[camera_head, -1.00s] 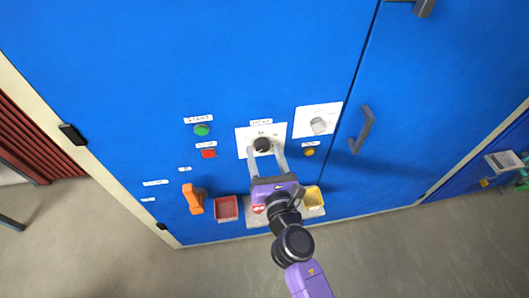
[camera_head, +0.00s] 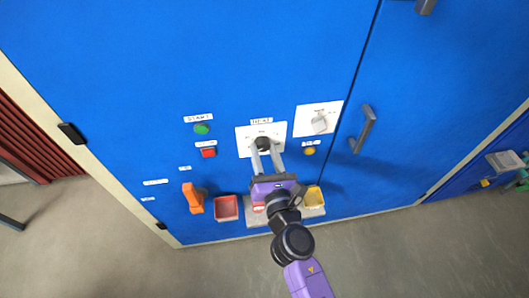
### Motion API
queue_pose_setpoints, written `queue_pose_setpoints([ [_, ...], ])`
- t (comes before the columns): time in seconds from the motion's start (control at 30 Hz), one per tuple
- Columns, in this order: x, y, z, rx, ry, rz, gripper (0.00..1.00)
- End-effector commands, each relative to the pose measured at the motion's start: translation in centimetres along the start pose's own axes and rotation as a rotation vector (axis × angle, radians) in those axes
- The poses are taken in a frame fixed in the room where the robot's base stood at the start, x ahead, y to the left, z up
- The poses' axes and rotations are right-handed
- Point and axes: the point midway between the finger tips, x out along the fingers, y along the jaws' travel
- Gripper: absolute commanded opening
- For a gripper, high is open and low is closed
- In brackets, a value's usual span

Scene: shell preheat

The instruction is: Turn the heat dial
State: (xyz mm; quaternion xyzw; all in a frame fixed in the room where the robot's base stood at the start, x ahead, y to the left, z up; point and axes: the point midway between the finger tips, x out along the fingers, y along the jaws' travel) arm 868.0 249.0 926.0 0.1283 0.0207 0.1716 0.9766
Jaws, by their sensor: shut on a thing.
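The heat dial is a black round knob (camera_head: 263,144) on a white plate (camera_head: 243,148) on the blue cabinet front, under a small label (camera_head: 261,121). My gripper (camera_head: 265,148) reaches up from below with its two pale fingers on either side of the knob, shut on it. The fingertips cover part of the knob's sides. The label's lettering and the plate's markings are too small to read surely.
A second plate with a grey knob (camera_head: 319,123) sits to the right. Left are a green button (camera_head: 202,129) and red button (camera_head: 208,153). A yellow button (camera_head: 310,150), an orange handle (camera_head: 193,199), a red bin (camera_head: 226,207), a yellow bin (camera_head: 315,197) and a door handle (camera_head: 362,129) are nearby.

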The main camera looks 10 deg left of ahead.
Motion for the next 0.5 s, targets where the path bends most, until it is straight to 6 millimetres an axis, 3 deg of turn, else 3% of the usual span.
queue_pose_setpoints([
  [0.5,0.01,0.03,-0.29,0.424,-0.031,0.006,0.0],
])
